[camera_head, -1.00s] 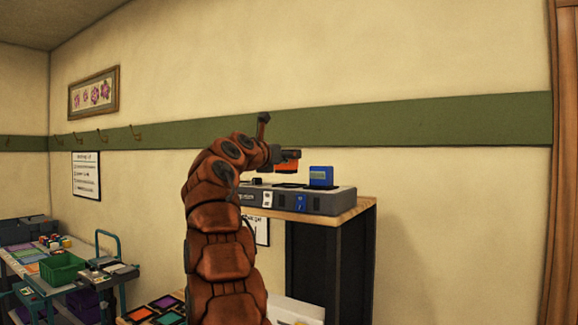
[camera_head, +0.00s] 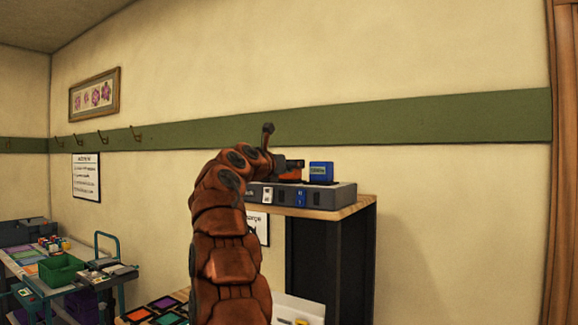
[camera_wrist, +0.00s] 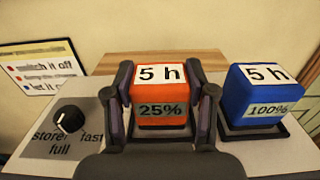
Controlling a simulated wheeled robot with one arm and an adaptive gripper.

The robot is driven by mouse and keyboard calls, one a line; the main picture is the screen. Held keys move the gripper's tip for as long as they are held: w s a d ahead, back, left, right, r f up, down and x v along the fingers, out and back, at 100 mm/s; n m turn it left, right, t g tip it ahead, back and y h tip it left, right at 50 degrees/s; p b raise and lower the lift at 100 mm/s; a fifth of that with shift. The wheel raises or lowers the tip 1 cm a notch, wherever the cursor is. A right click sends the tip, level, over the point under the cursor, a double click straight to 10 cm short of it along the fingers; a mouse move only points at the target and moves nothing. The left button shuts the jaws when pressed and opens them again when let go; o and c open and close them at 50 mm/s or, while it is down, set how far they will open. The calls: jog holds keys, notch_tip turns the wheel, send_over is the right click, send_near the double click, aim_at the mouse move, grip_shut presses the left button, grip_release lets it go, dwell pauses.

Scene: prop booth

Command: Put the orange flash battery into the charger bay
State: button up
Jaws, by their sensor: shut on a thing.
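The orange battery (camera_wrist: 162,97), marked 5 h and 25%, is upright between the two fingers of my gripper (camera_wrist: 166,90), which is shut on its sides. In the head view the orange battery (camera_head: 291,171) is partly hidden by my gripper (camera_head: 284,166). It is low over the grey charger (camera_head: 335,193), which also shows in the wrist view (camera_wrist: 210,132). A dark bay rim shows around its base in the wrist view. I cannot tell whether it is fully seated. The blue battery (camera_wrist: 260,97), marked 5 h and 100%, stands in the bay to the right.
A black dial (camera_wrist: 69,118) is left of the orange battery, among the words store, fast and full. The charger stands on a wooden-topped shelf (camera_head: 359,206) against the wall. A sign (camera_wrist: 38,70) hangs behind. A cart with a green bin (camera_head: 62,269) stands far left.

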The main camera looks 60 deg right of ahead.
jog(key=o, duration=1.5)
jog(key=shift+c, duration=0.2)
jog(key=shift+r, duration=0.1)
jog(key=a+b, duration=0.3)
jog(key=a, duration=0.9)
jog(key=shift+s, duration=0.25)
